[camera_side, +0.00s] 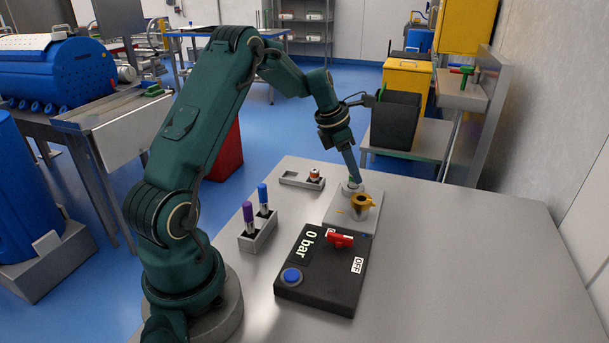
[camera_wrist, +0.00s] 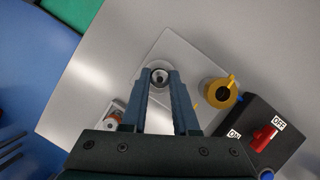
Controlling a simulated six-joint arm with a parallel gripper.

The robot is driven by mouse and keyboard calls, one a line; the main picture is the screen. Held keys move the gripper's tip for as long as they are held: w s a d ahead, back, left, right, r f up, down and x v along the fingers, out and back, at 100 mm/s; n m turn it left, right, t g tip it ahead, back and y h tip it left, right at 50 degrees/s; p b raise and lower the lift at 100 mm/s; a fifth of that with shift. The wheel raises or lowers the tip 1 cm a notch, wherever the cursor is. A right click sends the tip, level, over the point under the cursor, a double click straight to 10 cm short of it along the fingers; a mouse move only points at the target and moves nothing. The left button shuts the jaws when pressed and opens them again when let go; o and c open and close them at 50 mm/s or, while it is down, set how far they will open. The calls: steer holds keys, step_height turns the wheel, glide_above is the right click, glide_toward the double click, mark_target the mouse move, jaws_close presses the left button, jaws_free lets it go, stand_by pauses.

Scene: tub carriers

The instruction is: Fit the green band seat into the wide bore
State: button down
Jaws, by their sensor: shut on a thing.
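My gripper (camera_wrist: 161,80) points down over a light grey plate (camera_wrist: 185,52) on the table and is shut on a small round piece (camera_wrist: 160,76), dark in the middle. I take this piece for the seat, but its green band cannot be made out. In the side view my gripper (camera_side: 352,179) is at a short pale round boss (camera_side: 352,187) on the plate's far part. The fingers hide the bore there, so I cannot tell whether the piece is in it or above it. A brass fitting with a yellow lever (camera_side: 362,204) stands nearer on the plate.
A black box (camera_side: 322,283) with a red handle, a blue button and a "0 bar" display sits in front of the plate. A small tray (camera_side: 289,180) holds one copper-banded piece. A rack (camera_side: 258,237) holds purple- and blue-capped sticks. The table's right side is clear.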

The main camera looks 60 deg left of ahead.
steer(key=shift+f, duration=0.5)
steer(key=c, duration=0.7)
jaws_free()
steer(key=shift+f, duration=0.15)
